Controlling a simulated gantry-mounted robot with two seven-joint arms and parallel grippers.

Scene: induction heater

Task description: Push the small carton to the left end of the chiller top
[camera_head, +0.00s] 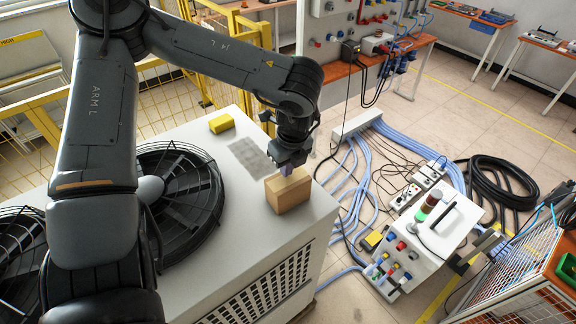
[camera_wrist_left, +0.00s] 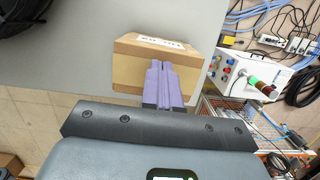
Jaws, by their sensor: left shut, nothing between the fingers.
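The small carton (camera_head: 289,193) is a brown box standing on the white chiller top (camera_head: 252,226), near its right end. In the left wrist view the carton (camera_wrist_left: 128,72) shows a white label on its top. My left gripper (camera_head: 291,167) is over the carton in the head view, its purple fingers shut and empty. In the left wrist view the fingertips (camera_wrist_left: 161,68) overlap the carton's near side; I cannot tell whether they touch it. My right gripper is not in view.
Two black round fans (camera_head: 190,195) are set in the chiller top to the left. A yellow block (camera_head: 221,123) and a grey patch (camera_head: 250,157) lie on the top's far part. Blue hoses and a white control box (camera_head: 428,235) are on the floor to the right.

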